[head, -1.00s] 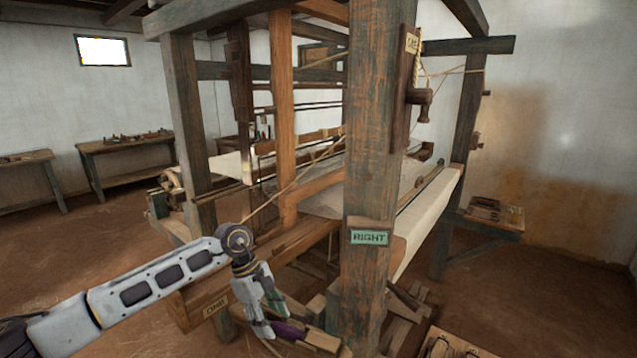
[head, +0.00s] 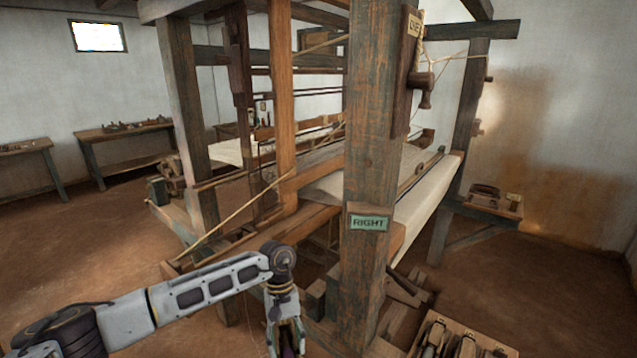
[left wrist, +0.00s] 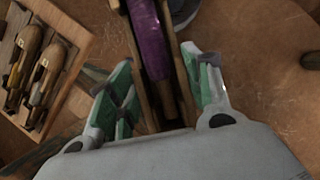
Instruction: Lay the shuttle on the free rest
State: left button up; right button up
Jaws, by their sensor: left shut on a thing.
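The shuttle (left wrist: 153,42) is a wooden body with purple yarn in its middle. In the left wrist view it runs from the top edge down between the green-padded fingers of my left gripper (left wrist: 160,80), which is shut on it. In the head view my left gripper (head: 287,338) hangs low at the bottom edge, left of the loom's front post, and the shuttle is mostly hidden. A wooden rack (head: 496,345) at bottom right holds several shuttles; it also shows in the left wrist view (left wrist: 75,35). I cannot tell which place is the free rest. My right gripper is out of view.
The loom's front post (head: 370,150) with a RIGHT sign (head: 368,223) stands between my left gripper and the rack. Loom beams and pedals fill the space behind. A side table (head: 482,208) stands at right. The floor (head: 540,290) at right is clear.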

aim_at(291, 349)
pick_arm(q)
jog(key=shift+s+d+f+m+y, duration=0.25)
jog(key=shift+s+d+f+m, duration=0.1)
jog(key=shift+f+m, duration=0.35)
jog(key=shift+s+d+f+m+y, duration=0.3)
jog(key=shift+f+m, duration=0.25)
jog(key=shift+m, duration=0.25)
